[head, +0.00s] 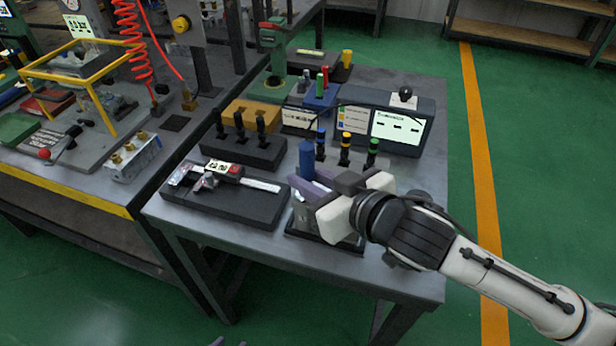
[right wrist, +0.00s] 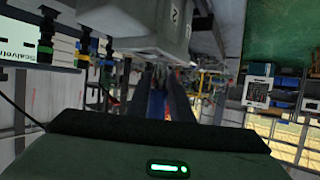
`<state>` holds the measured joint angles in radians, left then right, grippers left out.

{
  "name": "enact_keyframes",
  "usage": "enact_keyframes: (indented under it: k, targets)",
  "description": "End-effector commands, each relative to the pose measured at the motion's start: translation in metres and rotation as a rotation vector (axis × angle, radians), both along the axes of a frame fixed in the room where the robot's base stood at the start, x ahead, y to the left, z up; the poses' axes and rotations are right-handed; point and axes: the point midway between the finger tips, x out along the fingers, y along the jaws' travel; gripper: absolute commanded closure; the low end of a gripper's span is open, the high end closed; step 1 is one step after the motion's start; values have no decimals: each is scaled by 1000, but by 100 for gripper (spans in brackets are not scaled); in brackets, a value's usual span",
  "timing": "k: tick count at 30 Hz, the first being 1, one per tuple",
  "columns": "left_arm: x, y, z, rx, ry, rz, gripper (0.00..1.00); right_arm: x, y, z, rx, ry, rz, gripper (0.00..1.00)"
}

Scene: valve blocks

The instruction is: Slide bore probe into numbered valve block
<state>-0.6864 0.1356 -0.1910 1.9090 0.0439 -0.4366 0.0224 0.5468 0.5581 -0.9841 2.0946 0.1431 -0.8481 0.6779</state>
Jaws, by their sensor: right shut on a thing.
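My right gripper (head: 318,186) is shut on the blue probe (head: 306,158), whose blue cylinder stands up beside the fingers. In the right wrist view, something blue (right wrist: 157,104) shows between the two dark fingers. The grey valve block (right wrist: 140,25), with a marking like a 2, is at the top of the right wrist view. In the head view the block (head: 302,215) is mostly hidden behind my right gripper. I cannot tell whether the probe is in a bore. Two small grey tips at the bottom edge may be my left gripper (head: 229,342).
Upright plugs with blue, yellow and green bands (head: 345,148) stand just behind the gripper. A caliper on a black tray (head: 225,205) lies to the left. A black rack (head: 240,150) and a grey box with a display (head: 395,128) stand further back. The table's front right is bare.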

Motion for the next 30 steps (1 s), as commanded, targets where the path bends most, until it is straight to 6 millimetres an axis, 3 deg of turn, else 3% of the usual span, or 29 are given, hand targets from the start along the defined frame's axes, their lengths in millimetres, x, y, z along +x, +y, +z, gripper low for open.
enact_keyframes:
  k: [12, 13, 16, 25, 30]
  targets:
    - [-1, 0, -2, 0, 2, 0, 69, 0, 0, -9, 1, -2, 0, 100]
    - [-1, 0, -2, 0, 1, 0, 69, 0, 0, -11, -1, 1, 0, 77]
    - [-1, 0, -2, 0, 1, 0, 69, 0, 0, -10, -1, 1, 0, 62]
    - [0, 0, -2, 0, 1, 0, 69, 0, 0, -9, 0, 0, 0, 62]
    - [0, 0, 2, 0, 0, 0, 69, -3, -3, 5, -2, -1, 0, 62]
